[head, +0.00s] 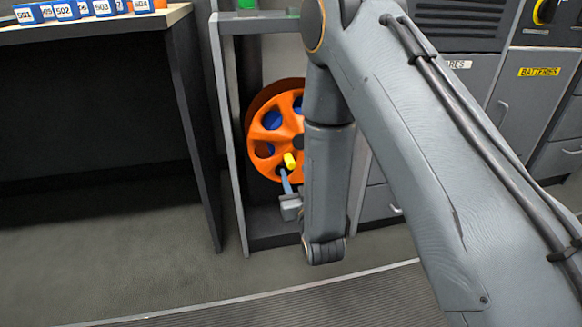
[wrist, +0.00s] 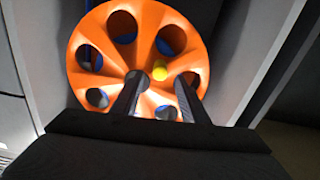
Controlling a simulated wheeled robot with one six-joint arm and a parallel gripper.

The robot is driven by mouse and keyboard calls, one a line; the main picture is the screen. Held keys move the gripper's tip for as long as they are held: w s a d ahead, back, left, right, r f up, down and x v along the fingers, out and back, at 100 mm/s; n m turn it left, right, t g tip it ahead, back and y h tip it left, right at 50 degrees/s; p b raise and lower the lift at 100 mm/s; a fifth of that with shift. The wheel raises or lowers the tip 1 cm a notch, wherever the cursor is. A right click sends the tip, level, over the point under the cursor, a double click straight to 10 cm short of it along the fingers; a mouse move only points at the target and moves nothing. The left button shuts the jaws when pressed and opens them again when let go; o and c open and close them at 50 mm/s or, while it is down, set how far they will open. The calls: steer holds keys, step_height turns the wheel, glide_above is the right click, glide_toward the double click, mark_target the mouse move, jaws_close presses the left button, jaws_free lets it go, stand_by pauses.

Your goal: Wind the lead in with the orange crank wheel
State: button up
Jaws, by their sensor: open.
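The orange crank wheel (head: 258,126) stands upright inside a grey frame, partly hidden by my arm in the head view. It fills the upper middle of the wrist view (wrist: 95,35). Its yellow knob (head: 290,160) sticks out from the lower part of its face; it also shows in the wrist view (wrist: 160,73). My gripper (head: 284,172) is open at the knob. In the wrist view its two dark fingers (wrist: 158,80) point at the wheel, with the knob between their tips. I cannot tell whether they touch it. Blue material shows through the wheel's holes; the lead is not clearly seen.
The grey frame (head: 232,150) has uprights close on both sides of the wheel. A desk (head: 100,28) with blue numbered blocks stands at the left. Grey cabinets (head: 548,95), one labelled BATTERIES, stand at the right. The floor (head: 130,250) in front is clear.

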mark_target(292, 166)
steer(key=b+x, duration=0.2)
steer(key=x, duration=0.4)
jaws_close()
